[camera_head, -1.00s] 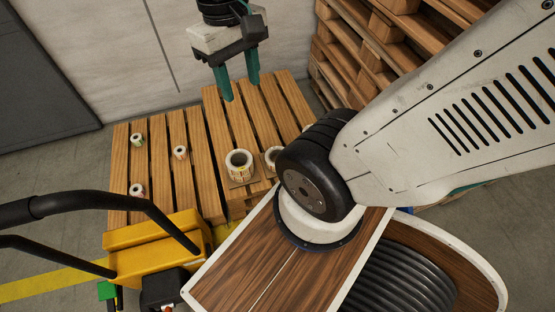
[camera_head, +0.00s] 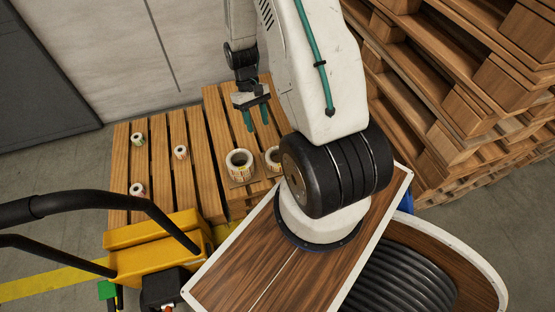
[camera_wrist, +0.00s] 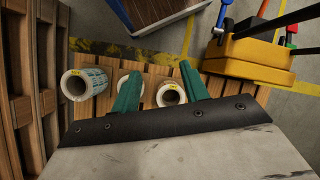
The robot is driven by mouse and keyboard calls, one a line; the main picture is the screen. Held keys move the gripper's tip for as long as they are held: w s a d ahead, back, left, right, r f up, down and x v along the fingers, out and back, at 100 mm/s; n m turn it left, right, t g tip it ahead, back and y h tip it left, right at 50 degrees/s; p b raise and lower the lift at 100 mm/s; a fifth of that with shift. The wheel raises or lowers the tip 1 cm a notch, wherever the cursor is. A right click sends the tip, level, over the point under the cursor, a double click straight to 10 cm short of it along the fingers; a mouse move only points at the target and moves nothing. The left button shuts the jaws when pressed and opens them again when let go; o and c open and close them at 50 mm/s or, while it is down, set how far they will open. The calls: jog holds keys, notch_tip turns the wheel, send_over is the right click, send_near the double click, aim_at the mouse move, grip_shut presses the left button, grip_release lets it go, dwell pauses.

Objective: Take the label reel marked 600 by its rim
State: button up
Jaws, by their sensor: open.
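Label reels stand on a wooden pallet. In the head view one reel (camera_head: 240,163) with yellowish labels stands upright in the open; a second reel (camera_head: 272,158) beside it is partly hidden by my arm. I cannot read 600 on any. My gripper (camera_head: 257,127) is open and empty above and behind the reels; its green fingers show in the wrist view (camera_wrist: 160,68).
Smaller reels (camera_head: 180,152) stand on the lower pallet (camera_head: 160,175) at left. A yellow cart (camera_head: 150,250) with black handles stands in front of it. A tall pallet stack (camera_head: 480,90) rises at right. A wall (camera_head: 120,50) closes the back.

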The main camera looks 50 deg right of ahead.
jog(key=s+d+f+n+t, duration=0.1)
jog(key=s+d+f, duration=0.1)
jog(key=f, duration=1.3)
jog(key=s+d+f+n+t, duration=0.1)
jog(key=s+d+f+n, duration=0.15)
jog(key=f, duration=1.25)
jog(key=n+t+h, duration=0.2)
send_over(275, 164)
jog(key=a, duration=0.1)
notch_tip(275, 164, down, 3)
jog(key=shift+a+r, duration=0.1)
jog(key=shift+r, duration=0.1)
jog(key=shift+w+t, duration=0.2)
jog(key=shift+t, duration=0.1)
jog(key=shift+n, duration=0.25)
jog(key=f, duration=0.5)
jog(key=d+f, duration=0.1)
jog(key=f, duration=0.1)
jog(key=shift+s+d+f, duration=0.1)
jog(key=shift+s+f, duration=0.2)
jog(key=shift+f, duration=0.1)
